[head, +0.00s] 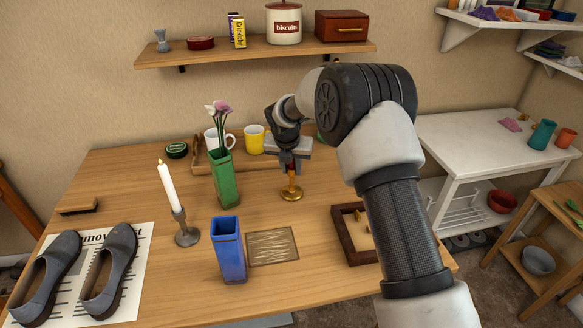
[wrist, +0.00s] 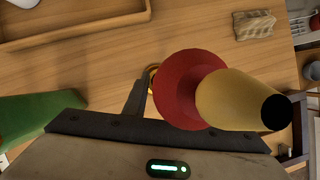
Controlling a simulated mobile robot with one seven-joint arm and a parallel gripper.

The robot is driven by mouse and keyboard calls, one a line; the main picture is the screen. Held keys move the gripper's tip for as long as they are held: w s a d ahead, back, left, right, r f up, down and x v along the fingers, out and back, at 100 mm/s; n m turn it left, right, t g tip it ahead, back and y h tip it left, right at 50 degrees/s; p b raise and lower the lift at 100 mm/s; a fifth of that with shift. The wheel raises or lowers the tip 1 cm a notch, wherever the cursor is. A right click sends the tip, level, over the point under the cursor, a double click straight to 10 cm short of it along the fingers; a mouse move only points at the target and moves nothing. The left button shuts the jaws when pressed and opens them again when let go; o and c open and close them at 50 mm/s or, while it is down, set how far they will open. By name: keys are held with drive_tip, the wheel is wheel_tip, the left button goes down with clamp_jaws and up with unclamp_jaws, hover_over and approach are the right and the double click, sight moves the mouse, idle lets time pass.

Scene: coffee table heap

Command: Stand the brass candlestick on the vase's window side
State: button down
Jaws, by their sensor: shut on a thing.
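The brass candlestick (head: 291,193) is on or just above the table, right of the vases; I cannot tell whether its base touches. My gripper (head: 290,160) is shut on its upper part from above. In the wrist view a red part with a pale yellow, dark-tipped top (wrist: 235,98), apparently its candle, hides much of the grip. The brass base (wrist: 152,75) shows only in part there. A green vase (head: 225,183) with pink and white flowers stands left of the gripper; its green side shows in the wrist view (wrist: 40,115). A blue vase (head: 230,255) stands nearer the front. No window is visible.
A grey candlestick (head: 186,234) with a white candle stands left of the vases. A wooden tray (head: 199,159), white mug (head: 212,138) and yellow mug (head: 254,141) are behind. A mat (head: 272,247) and dark-framed tray (head: 342,234) lie in front. Shoes (head: 108,270) are at left.

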drive_tip(key=c, duration=1.4)
unclamp_jaws()
drive_tip(key=shift+f, duration=0.1)
drive_tip(key=shift+c, duration=0.2)
